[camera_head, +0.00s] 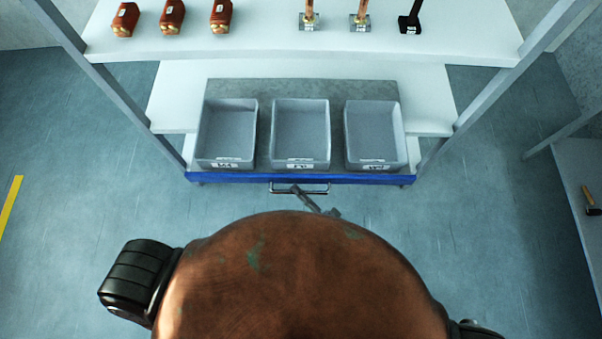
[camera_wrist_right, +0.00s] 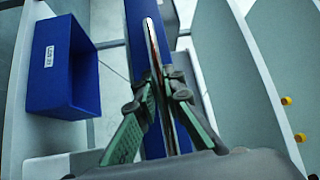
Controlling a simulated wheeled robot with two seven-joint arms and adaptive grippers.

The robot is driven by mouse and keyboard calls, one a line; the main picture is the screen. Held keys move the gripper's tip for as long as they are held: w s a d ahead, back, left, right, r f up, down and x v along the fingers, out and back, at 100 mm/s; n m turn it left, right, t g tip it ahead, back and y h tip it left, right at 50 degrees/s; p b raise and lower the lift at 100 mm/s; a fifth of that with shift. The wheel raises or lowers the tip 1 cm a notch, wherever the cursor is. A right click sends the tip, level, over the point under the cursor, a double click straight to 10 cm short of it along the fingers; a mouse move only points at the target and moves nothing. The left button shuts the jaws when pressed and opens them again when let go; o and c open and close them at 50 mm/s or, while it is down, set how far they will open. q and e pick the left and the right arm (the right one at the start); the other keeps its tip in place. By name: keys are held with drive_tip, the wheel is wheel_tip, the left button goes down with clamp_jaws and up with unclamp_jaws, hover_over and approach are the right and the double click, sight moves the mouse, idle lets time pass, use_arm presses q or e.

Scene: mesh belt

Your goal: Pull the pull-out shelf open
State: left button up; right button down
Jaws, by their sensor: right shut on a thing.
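The pull-out shelf is a grey board (camera_head: 336,91) with a blue front edge (camera_head: 240,179), low in the rack. Its blue front lies nearer to me than the front edge of the white shelf beside it. A metal bar handle (camera_head: 320,190) sits at the middle of the blue front. My right gripper (camera_head: 299,190) is at this handle, partly hidden by my own body. In the right wrist view, its fingers (camera_wrist_right: 160,90) are closed on the bar handle (camera_wrist_right: 153,40), with the blue front (camera_wrist_right: 140,50) behind. My left gripper is not in view.
Grey bins stand on the pull-out shelf: left (camera_head: 226,161), middle (camera_head: 300,163), right (camera_head: 374,162). The upper shelf (camera_head: 260,42) holds several items. A blue bin (camera_wrist_right: 55,85) shows in the right wrist view. A side table (camera_head: 580,175) stands at right. Floor beside me looks clear.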

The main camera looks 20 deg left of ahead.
drive_tip(key=shift+s+d+f+p, duration=0.1)
drive_tip(key=shift+s+d+p, duration=0.15)
drive_tip(key=shift+s, duration=0.45)
drive_tip(key=shift+s+d+r+p, duration=0.1)
drive_tip(key=shift+s+d+p, duration=0.1)
drive_tip(key=shift+s, duration=0.55)
drive_tip(key=shift+s+d+f+p, duration=0.15)
drive_tip(key=shift+s+p, duration=0.1)
drive_tip(key=shift+s, duration=0.45)
drive_tip(key=c, duration=2)
unclamp_jaws()
drive_tip(key=v, duration=1.2)
